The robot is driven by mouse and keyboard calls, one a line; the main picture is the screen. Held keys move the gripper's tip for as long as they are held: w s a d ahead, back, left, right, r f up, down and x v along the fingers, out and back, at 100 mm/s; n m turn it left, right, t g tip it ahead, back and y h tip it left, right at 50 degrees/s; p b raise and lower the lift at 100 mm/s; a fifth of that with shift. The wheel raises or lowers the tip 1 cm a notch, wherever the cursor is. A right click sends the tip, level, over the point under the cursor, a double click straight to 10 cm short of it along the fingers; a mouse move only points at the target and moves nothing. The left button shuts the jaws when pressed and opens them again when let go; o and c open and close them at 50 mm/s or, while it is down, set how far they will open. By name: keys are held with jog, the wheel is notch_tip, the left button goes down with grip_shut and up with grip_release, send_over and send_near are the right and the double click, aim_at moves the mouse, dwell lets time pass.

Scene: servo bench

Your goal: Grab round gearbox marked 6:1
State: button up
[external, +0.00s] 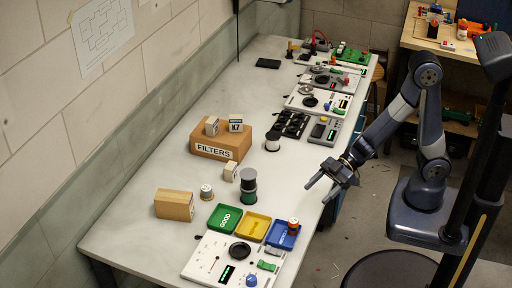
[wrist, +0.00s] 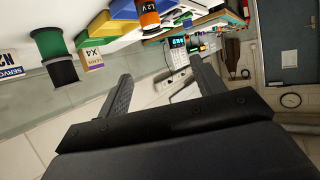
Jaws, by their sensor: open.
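No 6:1 mark is readable in either view. A small round silver-topped cylinder (external: 206,191) stands beside a tan box; I cannot tell whether it is the gearbox. A grey-topped cylinder stack with a green lower part (external: 248,184) stands right of it. A white and black round piece (external: 272,141) stands farther back. An orange cylinder (external: 293,226) stands at the blue tray; in the wrist view the orange cylinder (wrist: 148,14) reads like 12 V. My gripper (external: 317,191) is open and empty, off the bench's right edge; its fingers also show in the wrist view (wrist: 160,68).
On the bench (external: 150,232) are a FILTERS carton (external: 214,152) with small boxes on top, a tan box (external: 174,205), and green (external: 224,220), yellow (external: 254,227) and blue (external: 283,236) trays. Panels line the right edge. The bench's left strip is mostly clear.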

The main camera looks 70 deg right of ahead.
notch_tip(320, 180, up, 8)
jog(key=f, duration=0.1)
jog(key=n+t+h+b, duration=0.4)
jog(key=n+h+b, duration=0.3)
jog(key=n+h, duration=0.95)
send_over(210, 191)
jog(key=s+a, duration=0.4)
jog(key=s, duration=0.4)
jog(key=shift+m+h, duration=0.65)
jog(key=f, duration=1.2)
jog(key=shift+s, duration=0.2)
jog(key=x, duration=0.2)
jog(key=p+x, duration=0.1)
jog(key=x, duration=0.2)
jog(key=shift+f, duration=0.4)
jog(key=shift+w+a+p+x, duration=0.1)
jog(key=shift+p+x, duration=0.25)
jog(key=shift+x, duration=1.1)
jog(key=shift+w+a+p+x, duration=0.15)
jog(key=shift+p+x, duration=0.2)
jog(key=shift+x, duration=1.1)
jog(key=shift+r, duration=0.2)
